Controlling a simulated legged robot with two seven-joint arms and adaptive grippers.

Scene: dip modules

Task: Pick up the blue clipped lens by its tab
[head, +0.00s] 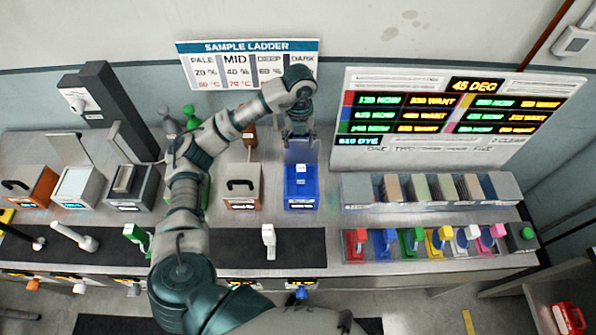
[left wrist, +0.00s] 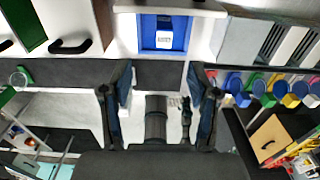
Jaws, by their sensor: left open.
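A row of coloured pieces with upright tabs stands in a rack at the right of the bench in the head view. The blue one (head: 384,241), apparently the blue clipped lens, stands between a red piece (head: 356,243) and a green piece (head: 411,239). My left gripper (head: 299,137) is open and empty, high above the back of the bench, left of the rack and behind the blue box. In the left wrist view, its spread fingers (left wrist: 160,90) have nothing between them. Coloured pieces show at that view's right. My right gripper is not in view.
A blue box (head: 301,200) with a white label stands on the bench below my left gripper. A grey slotted rack (head: 352,190) stands behind the coloured row. The dark mat (head: 300,245) is mostly clear.

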